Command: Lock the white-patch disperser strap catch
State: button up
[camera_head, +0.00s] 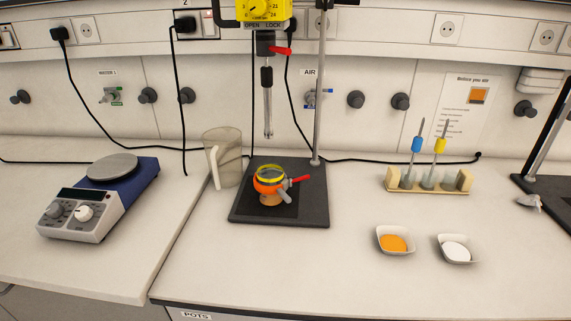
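A disperser hangs on a stand pole (319,90) at the centre back. Its yellow head (262,10) is cut off by the top edge and bears the words OPEN and LOCK. A red lever (281,50) sticks out to the right of its dark collar (265,44), with the shaft (267,100) below. An orange pot (268,186) with a yellow rim stands on the black base plate (245,215). A grey clamp (285,190) with a red handle (300,179) is at its right side. I cannot make out a white patch or the strap catch's state. My gripper is not in view.
A clear jug (229,160) stands left of the base plate, and a hotplate stirrer (100,195) further left. A rack (425,187) with blue and yellow tools and dishes of orange (393,243) and white powder (456,251) are right. Another stand (550,180) is at the right edge. The front bench centre is clear.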

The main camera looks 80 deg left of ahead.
aim_at(307, 177)
jog(key=u, duration=0.8)
jog(key=i, duration=0.8)
jog(key=u, duration=1.15)
jog(key=i, duration=0.15)
jog(key=u, duration=0.15)
